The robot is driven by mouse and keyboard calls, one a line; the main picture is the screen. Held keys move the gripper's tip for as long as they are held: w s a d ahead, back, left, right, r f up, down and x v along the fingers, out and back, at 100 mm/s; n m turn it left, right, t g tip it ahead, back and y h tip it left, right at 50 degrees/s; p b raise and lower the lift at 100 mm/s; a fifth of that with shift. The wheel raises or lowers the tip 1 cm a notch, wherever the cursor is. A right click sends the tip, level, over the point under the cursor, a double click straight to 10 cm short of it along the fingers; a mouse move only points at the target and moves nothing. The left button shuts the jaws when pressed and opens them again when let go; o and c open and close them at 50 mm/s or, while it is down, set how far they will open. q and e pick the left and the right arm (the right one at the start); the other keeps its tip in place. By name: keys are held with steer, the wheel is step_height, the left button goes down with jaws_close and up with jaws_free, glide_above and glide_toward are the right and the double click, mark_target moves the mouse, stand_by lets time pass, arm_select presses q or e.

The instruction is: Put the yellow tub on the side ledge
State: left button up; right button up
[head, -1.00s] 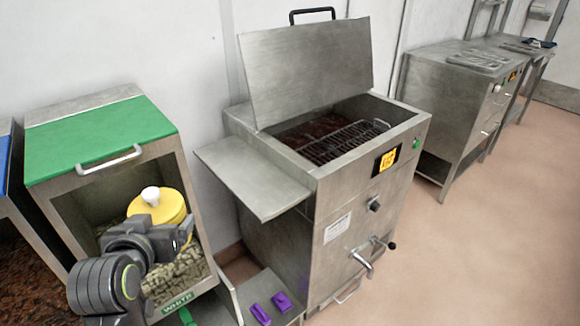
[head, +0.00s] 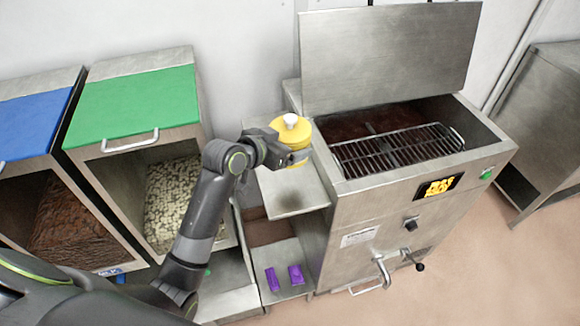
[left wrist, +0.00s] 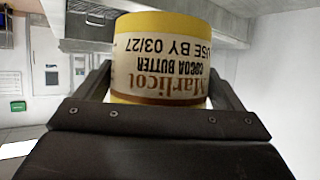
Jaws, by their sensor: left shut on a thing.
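The yellow tub (head: 291,128) with a white knob on its lid is held upright by my left gripper (head: 296,152). In the left wrist view the tub (left wrist: 160,60) sits between both fingers, its label reading "Marlicot cocoa butter" upside down. The side ledge (head: 310,194) is the metal shelf on the left flank of the steel machine. The tub is over the back part of this ledge, and a dark shadow lies on the ledge nearer the front. I cannot tell whether the tub touches the ledge. My right gripper is not in view.
The steel machine (head: 365,215) has a raised lid (head: 385,55) and a wire rack (head: 395,150) over dark chocolate. A green-lidded bin (head: 130,105) with pale pieces stands at left. Purple items (head: 295,274) lie on a lower shelf. The ledge's front half is clear.

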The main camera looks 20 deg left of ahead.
arm_select(q)
steer(key=shift+w+a+r, duration=0.15)
steer(key=shift+a+r, duration=0.05)
steer(key=shift+a, duration=0.05)
steer(key=f+p, duration=0.1)
steer(key=f, duration=0.5)
steer(key=shift+w+f, duration=0.15)
steer(key=shift+w, duration=0.05)
step_height(320, 180, down, 4)
steer(key=shift+r, duration=0.15)
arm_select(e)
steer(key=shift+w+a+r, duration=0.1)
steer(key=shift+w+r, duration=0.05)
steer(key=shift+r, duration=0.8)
arm_select(q)
steer(key=shift+f, duration=0.2)
steer(key=shift+f, duration=0.15)
steer(key=o, duration=1.1)
steer(key=shift+s, duration=0.1)
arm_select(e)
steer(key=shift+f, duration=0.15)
